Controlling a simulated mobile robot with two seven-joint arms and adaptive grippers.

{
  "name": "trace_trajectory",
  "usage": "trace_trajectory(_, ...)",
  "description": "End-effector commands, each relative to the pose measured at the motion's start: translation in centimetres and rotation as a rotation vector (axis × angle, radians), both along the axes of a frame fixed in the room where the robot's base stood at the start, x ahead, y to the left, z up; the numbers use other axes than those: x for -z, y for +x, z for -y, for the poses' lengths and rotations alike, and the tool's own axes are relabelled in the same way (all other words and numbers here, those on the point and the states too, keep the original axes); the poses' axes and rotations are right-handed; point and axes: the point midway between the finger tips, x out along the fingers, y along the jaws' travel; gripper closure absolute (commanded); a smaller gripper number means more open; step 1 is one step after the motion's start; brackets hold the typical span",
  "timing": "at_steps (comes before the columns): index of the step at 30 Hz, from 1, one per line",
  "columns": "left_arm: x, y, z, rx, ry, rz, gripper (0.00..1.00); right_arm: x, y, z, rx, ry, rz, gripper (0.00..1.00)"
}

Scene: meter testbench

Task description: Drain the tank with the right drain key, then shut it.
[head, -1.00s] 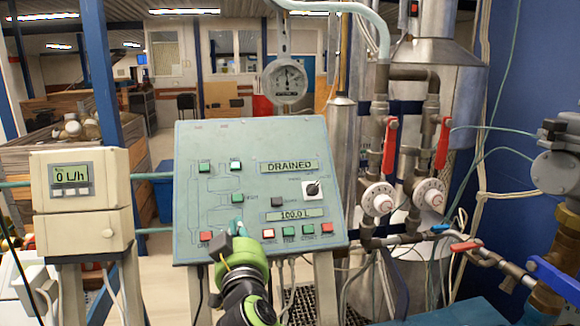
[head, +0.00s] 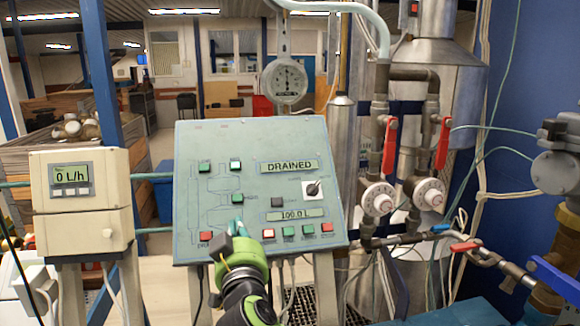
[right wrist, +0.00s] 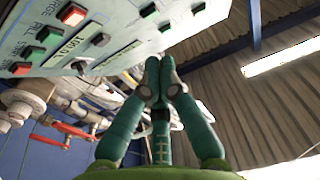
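A sloped grey-green panel (head: 255,135) stands in the middle of the head view. Its upper display (head: 289,167) reads DRAINED and its lower display (head: 295,215) reads 100.0 L. A red key (head: 206,237) sits at the lower left. A row of red and green keys, including a green key (head: 288,232), runs to the lower right. I cannot read which is the right drain key. My right gripper (head: 238,228) is at the panel's lower edge, between the red key and the row. In the right wrist view its fingertips (right wrist: 160,72) are together, with nothing visible between them. Contact is unclear. My left gripper is out of view.
A flow meter (head: 82,190) at the left reads 0 L/h. A round dial gauge (head: 285,80) stands behind the panel. Pipes with red lever valves (head: 390,145) and white knobs (head: 378,199) are at the right. A selector switch (head: 313,190) is on the panel.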

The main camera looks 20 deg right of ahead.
Motion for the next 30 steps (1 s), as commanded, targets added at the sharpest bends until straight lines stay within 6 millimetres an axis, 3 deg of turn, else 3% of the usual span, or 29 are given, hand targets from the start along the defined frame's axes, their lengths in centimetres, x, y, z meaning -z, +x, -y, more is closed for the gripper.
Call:
trace_trajectory(19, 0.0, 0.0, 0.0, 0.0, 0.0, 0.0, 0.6, 0.0, 0.0, 0.0, 0.0, 0.0, 0.0, 1.0)
trace_trajectory(30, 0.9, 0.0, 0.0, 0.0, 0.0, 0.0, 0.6, -1.5, -1.4, -0.4, -0.005, -0.003, 0.007, 1.0)
